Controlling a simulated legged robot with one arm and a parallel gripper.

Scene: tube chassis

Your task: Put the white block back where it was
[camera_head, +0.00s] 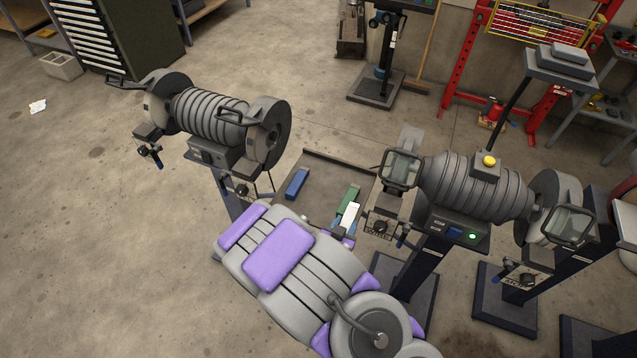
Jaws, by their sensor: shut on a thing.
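The white block (349,214) is above the right front part of a low grey table (318,165), close to the end of my arm. My gripper (341,235) is mostly hidden behind my purple and grey arm; only a small part shows at the block's near end. It is shut on the white block. A green block (348,197) lies just behind the white block in the picture. A blue block (297,183) lies apart on the table's left side. A bluish patch shows beside the white block's lower left; I cannot tell what it is.
A bench grinder (212,117) stands left of the table, and another grinder (475,190) stands close on the right, with a lamp-like shield near the table. A drill press stand (377,85) is behind. The table's back middle is bare.

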